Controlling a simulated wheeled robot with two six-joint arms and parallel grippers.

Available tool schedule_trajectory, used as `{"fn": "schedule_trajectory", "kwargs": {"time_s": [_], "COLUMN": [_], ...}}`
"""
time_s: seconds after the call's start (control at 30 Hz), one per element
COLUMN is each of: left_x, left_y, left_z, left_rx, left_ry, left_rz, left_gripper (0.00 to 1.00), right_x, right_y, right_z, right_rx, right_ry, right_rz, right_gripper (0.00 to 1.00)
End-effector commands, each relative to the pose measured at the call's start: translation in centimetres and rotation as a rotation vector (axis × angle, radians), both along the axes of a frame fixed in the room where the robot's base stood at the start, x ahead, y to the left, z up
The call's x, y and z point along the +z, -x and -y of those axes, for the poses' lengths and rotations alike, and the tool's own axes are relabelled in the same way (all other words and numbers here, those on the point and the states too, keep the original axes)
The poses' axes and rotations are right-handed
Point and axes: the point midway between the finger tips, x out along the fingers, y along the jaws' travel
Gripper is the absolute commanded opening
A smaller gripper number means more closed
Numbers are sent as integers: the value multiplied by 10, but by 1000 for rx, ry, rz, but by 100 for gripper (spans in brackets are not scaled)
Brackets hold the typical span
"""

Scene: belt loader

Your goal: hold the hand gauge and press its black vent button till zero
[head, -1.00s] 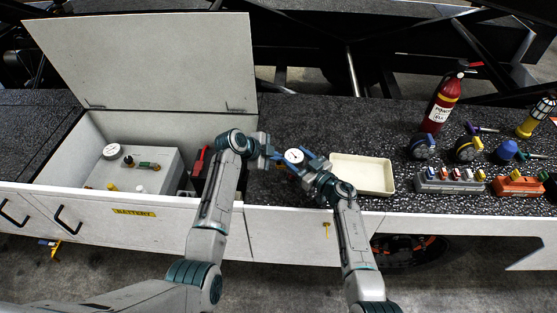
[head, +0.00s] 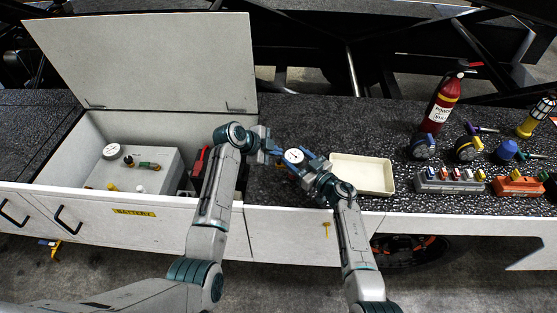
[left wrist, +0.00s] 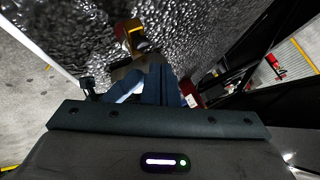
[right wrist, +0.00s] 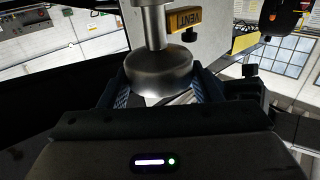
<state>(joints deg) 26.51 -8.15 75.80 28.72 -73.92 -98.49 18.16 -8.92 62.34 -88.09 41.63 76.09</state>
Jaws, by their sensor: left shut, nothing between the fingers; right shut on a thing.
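The hand gauge (head: 294,156) has a round white dial, which faces up in the head view. Its needle is too small to read. My right gripper (right wrist: 162,92) is shut on the gauge's round metal body (right wrist: 160,72). A yellow VENT tag (right wrist: 184,19) sticks out from the gauge's side, with the black vent button (right wrist: 190,36) just below it in the right wrist view. My left gripper (head: 278,152) is shut and empty, close to the left side of the gauge. Its blue fingertips show in the left wrist view (left wrist: 160,88); I cannot tell whether they touch the button.
A cream tray (head: 362,174) stands right of the gauge. An open battery box (head: 170,205) with a raised lid (head: 145,60) lies left. A fire extinguisher (head: 440,105), an orange block (head: 518,187) and a grey block (head: 450,181) stand on the dark deck at right.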

Motion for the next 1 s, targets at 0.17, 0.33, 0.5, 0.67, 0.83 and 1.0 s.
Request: {"fn": "schedule_trajectory", "kwargs": {"time_s": [0.17,0.33,0.5,0.67,0.83,1.0], "left_x": [19,35,42,42,42,42], "left_y": [0,-1,0,0,0,0], "left_z": [0,0,0,0,0,0], "left_rx": [0,0,0,0,0,0], "left_ry": [0,0,-1,0,0,0], "left_rz": [4,4,1,1,1,1], "left_gripper": [0,0,0,0,0,0], "right_x": [-1,-1,-1,-1,-1,-1], "right_y": [0,0,0,0,0,0], "right_z": [0,0,0,0,0,0], "right_rx": [0,0,0,0,0,0], "right_ry": [1,1,1,1,1,1], "right_rz": [-1,-1,-1,-1,-1,-1], "right_gripper": [23,23,23,23,23,23]}}
